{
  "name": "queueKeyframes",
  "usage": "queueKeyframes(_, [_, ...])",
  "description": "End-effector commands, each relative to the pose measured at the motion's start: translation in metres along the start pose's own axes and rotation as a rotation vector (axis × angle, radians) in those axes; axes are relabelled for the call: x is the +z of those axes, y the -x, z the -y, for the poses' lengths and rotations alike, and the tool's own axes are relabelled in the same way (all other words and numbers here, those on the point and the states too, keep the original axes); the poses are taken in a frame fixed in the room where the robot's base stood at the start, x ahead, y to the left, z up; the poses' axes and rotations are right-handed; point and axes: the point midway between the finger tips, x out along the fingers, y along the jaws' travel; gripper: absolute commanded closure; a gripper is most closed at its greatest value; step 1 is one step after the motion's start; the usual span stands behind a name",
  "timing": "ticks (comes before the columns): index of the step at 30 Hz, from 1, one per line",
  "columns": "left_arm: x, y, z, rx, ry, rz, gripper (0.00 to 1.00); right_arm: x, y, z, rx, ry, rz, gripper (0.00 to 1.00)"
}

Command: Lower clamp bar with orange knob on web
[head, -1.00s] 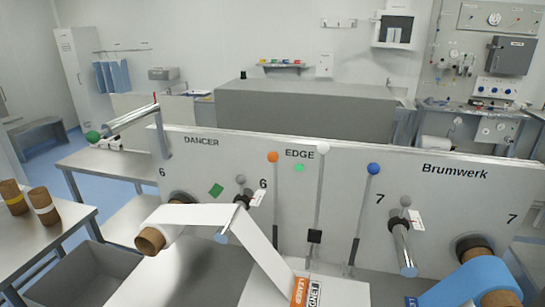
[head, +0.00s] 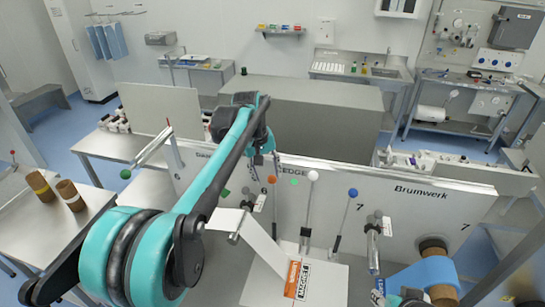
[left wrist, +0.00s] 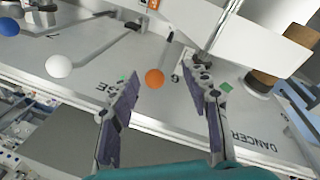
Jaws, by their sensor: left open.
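The orange knob (head: 272,180) tops a thin upright lever on the white machine panel (head: 418,203), left of the white-knobbed lever (head: 313,175) and the blue-knobbed lever (head: 353,193). My left gripper (head: 263,160) is open and empty just above the orange knob, pointing down. In the left wrist view the orange knob (left wrist: 154,78) shows between the spread fingers (left wrist: 160,76), with no visible contact. The white web (head: 262,240) runs down from a roller onto the plate with the orange label (head: 293,279). My arm hides part of the web and its roll.
A blue roll (head: 425,273) sits at the right on the panel. A bare roller (head: 373,250) sticks out left of it. Brown cores (head: 70,195) stand on the left table. A grey block (head: 320,115) lies behind the panel.

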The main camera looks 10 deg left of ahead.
Motion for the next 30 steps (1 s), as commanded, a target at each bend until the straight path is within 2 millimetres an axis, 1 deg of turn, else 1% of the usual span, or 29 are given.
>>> queueKeyframes(1, [-0.011,0.013,-0.007,-0.003,0.019,0.018,0.53,-0.011,0.016,0.0,0.0,0.0,0.0,0.6])
queueKeyframes(4, [-0.022,0.016,-0.013,-0.009,0.048,0.043,0.53,-0.017,0.025,0.0,0.0,0.0,0.0,0.6])
queueKeyframes(8, [-0.028,0.011,-0.015,-0.012,0.063,0.057,0.53,-0.019,0.027,0.0,0.0,0.0,0.0,0.6])
queueKeyframes(11, [-0.027,0.0,-0.015,-0.012,0.064,0.058,0.53,-0.019,0.027,0.0,0.0,0.0,0.0,0.6])
queueKeyframes(18, [-0.024,-0.04,-0.015,-0.012,0.063,0.057,0.53,-0.022,0.031,0.0,0.0,0.0,0.0,0.6])
queueKeyframes(21, [-0.024,-0.053,-0.015,-0.012,0.062,0.056,0.53,-0.023,0.032,0.0,0.0,0.0,0.0,0.6])
queueKeyframes(25, [-0.023,-0.063,-0.015,-0.012,0.062,0.056,0.53,-0.023,0.033,0.0,0.0,0.0,0.0,0.6])
queueKeyframes(30, [-0.023,-0.065,-0.015,-0.012,0.062,0.056,0.53,-0.023,0.033,0.0,0.0,0.0,0.0,0.6])
